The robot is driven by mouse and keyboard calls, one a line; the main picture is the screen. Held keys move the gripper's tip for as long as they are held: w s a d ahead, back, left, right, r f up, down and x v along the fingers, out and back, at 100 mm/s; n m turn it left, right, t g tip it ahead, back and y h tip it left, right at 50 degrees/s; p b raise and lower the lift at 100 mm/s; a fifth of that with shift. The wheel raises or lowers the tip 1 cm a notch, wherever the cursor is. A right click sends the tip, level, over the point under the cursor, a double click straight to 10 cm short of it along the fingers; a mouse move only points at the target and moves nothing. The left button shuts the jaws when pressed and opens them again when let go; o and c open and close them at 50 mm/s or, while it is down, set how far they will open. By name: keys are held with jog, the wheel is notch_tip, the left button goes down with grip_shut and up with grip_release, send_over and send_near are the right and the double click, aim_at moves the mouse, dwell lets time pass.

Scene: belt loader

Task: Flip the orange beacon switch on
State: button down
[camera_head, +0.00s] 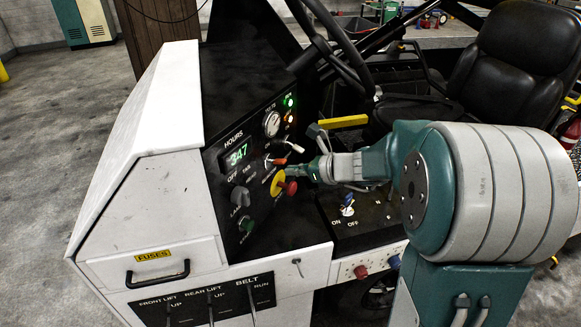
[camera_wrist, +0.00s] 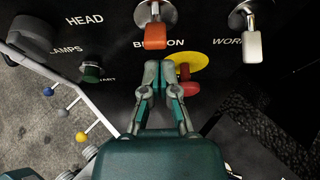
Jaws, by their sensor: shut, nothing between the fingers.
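In the head view the orange lever (camera_head: 276,161) shows on the panel, left of my gripper (camera_head: 312,170). I cannot tell from these views whether the switch is on or off.
A white-tipped switch (camera_wrist: 252,45) labelled "WORK" sits to the right. A red knob on a yellow disc (camera_wrist: 187,62) is close beside the right finger. A green button (camera_wrist: 92,73) and a dark rotary knob (camera_wrist: 36,32) lie left. The steering wheel (camera_head: 345,55) stands behind.

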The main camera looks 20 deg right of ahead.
jog(key=v, duration=0.9)
jog(key=shift+s, duration=0.1)
dwell(0.3)
jog(key=s+a+n+g+h, duration=0.45)
jog(key=s+a+n, duration=0.55)
jog(key=s+n, duration=0.35)
jog(key=s+d+n+h, duration=0.2)
jog(key=s+n+h, duration=0.3)
jog(key=n, duration=0.8)
jog(key=shift+s+r+t, duration=0.15)
jog(key=shift+s+t, duration=0.2)
jog(key=shift+s, duration=1.4)
